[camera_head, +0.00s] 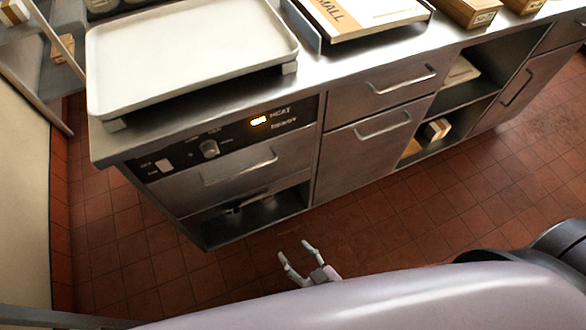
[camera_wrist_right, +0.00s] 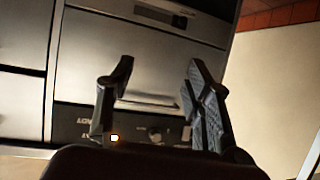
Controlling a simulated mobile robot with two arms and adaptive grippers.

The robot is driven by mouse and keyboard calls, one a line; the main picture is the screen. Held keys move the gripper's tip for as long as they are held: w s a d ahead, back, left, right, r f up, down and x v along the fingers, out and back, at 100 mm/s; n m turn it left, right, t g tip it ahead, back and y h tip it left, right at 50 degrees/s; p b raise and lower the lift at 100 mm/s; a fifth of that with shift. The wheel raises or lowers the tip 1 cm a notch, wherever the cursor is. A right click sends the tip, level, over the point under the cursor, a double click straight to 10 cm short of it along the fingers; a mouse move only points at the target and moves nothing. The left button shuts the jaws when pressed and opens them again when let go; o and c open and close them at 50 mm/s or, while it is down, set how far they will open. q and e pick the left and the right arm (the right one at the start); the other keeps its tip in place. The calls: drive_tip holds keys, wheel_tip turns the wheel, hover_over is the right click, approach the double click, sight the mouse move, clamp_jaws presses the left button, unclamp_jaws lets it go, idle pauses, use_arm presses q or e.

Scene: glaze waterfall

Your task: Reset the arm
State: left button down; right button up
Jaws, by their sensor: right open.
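My right gripper (camera_head: 297,264) is low in the head view, above the red tiled floor and in front of the steel counter unit. Its two fingers are apart with nothing between them. In the right wrist view the same gripper (camera_wrist_right: 160,95) shows its dark fingers spread, with a steel drawer front and its handle beyond them. The drawer and control panel appear upside down there. A large pale arm link of mine crosses the bottom of the head view. My left gripper is not in view.
The steel counter (camera_head: 312,70) carries a pale tray (camera_head: 190,50) at left and a flat box (camera_head: 365,14) at the back. Its panel shows a lit orange lamp (camera_head: 258,120). Open shelves (camera_head: 470,95) hold small boxes. The tiled floor (camera_head: 420,220) in front is clear.

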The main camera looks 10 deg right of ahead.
drive_tip(key=s+d+f+g+h, duration=0.1)
drive_tip(key=s+d+f+g, duration=0.15)
drive_tip(key=f, duration=0.55)
drive_tip(key=s+d+f+g+h, duration=0.15)
drive_tip(key=s+d+f, duration=0.25)
drive_tip(key=f, duration=0.5)
drive_tip(key=s+d+f+m+g+h, duration=0.2)
drive_tip(key=s+d+f+g, duration=0.5)
drive_tip(key=s+d+f, duration=0.3)
drive_tip(key=s+f, duration=0.1)
drive_tip(key=s, duration=0.2)
drive_tip(key=shift+s+d+f, duration=0.2)
drive_tip(key=shift+s, duration=0.05)
